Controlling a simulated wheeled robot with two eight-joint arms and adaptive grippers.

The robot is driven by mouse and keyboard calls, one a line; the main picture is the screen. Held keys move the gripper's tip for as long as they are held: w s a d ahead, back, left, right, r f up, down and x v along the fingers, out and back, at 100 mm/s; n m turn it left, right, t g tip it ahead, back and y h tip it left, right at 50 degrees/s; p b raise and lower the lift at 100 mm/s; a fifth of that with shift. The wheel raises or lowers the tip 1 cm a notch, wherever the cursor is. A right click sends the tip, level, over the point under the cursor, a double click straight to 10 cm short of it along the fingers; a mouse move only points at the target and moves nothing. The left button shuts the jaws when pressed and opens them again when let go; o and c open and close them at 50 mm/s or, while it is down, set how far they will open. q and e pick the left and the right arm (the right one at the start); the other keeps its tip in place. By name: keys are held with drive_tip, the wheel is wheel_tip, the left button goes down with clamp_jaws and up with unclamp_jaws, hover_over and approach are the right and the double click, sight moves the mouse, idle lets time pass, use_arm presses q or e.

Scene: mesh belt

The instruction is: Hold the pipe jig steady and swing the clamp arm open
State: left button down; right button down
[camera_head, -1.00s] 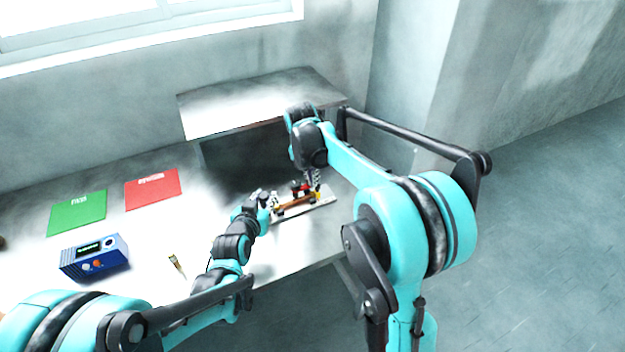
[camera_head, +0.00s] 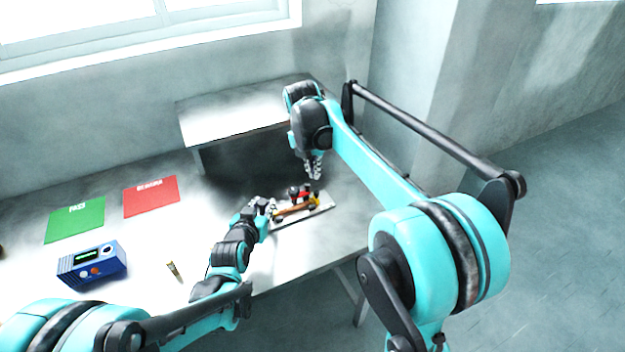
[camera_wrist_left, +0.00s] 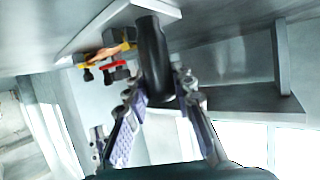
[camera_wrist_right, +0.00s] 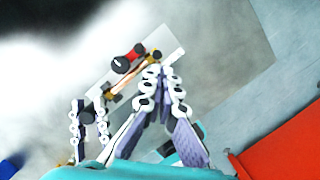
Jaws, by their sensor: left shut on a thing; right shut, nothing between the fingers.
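The pipe jig is a pale plate (camera_head: 325,206) near the table's front edge. It carries a copper-coloured pipe (camera_head: 292,211) on yellow supports and a red and black clamp (camera_head: 305,193). In the right wrist view the red clamp part (camera_wrist_right: 132,54) lies beside the pipe; its exact swing angle is unclear. My left gripper (camera_head: 271,207) is at the jig's left end. In the left wrist view it is shut on a black upright handle (camera_wrist_left: 151,50) at the plate's end. My right gripper (camera_head: 314,175) is shut and empty, above and behind the jig, apart from it.
A raised grey shelf (camera_head: 240,108) stands behind the jig. A green sheet (camera_head: 76,219), a red sheet (camera_head: 151,196), a blue box with dials (camera_head: 92,263) and a small brass-coloured item (camera_head: 174,271) lie to the left. A red object (camera_wrist_right: 285,150) shows beyond the table in the right wrist view.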

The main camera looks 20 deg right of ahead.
drive_tip(key=shift+d+v, duration=0.1)
drive_tip(key=shift+v, duration=0.5)
drive_tip(key=shift+d+v, duration=0.15)
drive_tip(key=shift+v, duration=0.45)
drive_tip(key=shift+s, duration=0.1)
use_arm(q)
drive_tip(key=c, duration=1.2)
unclamp_jaws()
